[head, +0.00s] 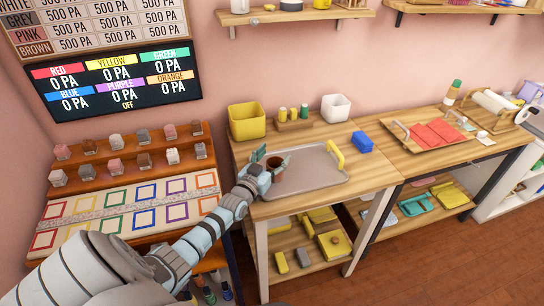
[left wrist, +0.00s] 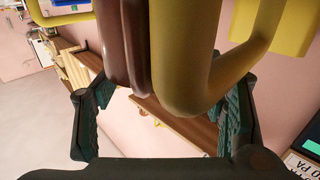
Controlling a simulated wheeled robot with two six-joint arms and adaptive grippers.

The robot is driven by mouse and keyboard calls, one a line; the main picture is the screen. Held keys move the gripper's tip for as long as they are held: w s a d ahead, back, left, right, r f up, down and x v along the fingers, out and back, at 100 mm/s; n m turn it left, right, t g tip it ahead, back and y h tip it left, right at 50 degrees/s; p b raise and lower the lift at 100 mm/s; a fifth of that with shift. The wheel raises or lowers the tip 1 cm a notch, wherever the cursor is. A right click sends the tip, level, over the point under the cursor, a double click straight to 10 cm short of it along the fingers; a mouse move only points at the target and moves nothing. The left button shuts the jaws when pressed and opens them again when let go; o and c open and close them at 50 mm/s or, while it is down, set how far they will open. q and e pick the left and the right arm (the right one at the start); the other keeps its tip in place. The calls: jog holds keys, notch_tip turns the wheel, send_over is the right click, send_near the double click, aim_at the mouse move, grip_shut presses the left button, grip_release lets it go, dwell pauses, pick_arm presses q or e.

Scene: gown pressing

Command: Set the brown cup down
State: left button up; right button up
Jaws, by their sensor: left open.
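The brown cup (head: 275,162) stands upright at the left end of the grey tray (head: 312,176) in the head view. It appears to rest on the tray, though its base is partly hidden. My left gripper (head: 271,158) is open, with its fingers on either side of the cup. In the left wrist view the open fingers (left wrist: 165,105) are spread, with brown surface that looks like the cup (left wrist: 113,45) beyond them. A thick yellow bent bar (left wrist: 190,70), perhaps a tray handle, is close beside it. Contact cannot be told. My right gripper is not in view.
The tray's right side is bare, with a yellow handle (head: 335,154). Behind it stand a yellow bin (head: 246,121), small bottles (head: 293,113) and a white container (head: 335,107). A blue block (head: 362,142) lies to the right. A rack of small blocks (head: 130,160) is at left.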

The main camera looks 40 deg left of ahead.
pick_arm(q)
jog(key=shift+f, duration=0.25)
jog(key=shift+r+p, duration=0.3)
jog(key=shift+p, duration=0.15)
jog(key=s+p, duration=0.3)
jog(key=s, duration=0.1)
jog(key=shift+d+r+p, duration=0.4)
jog(key=s, duration=0.2)
jog(key=s+d+p, duration=0.1)
jog(key=s, duration=0.2)
jog(key=s+p, duration=0.1)
jog(key=s, duration=0.1)
jog(key=shift+s+d, duration=0.15)
jog(key=shift+s, duration=0.15)
jog(key=shift+f, duration=0.1)
jog(key=shift+w, duration=0.1)
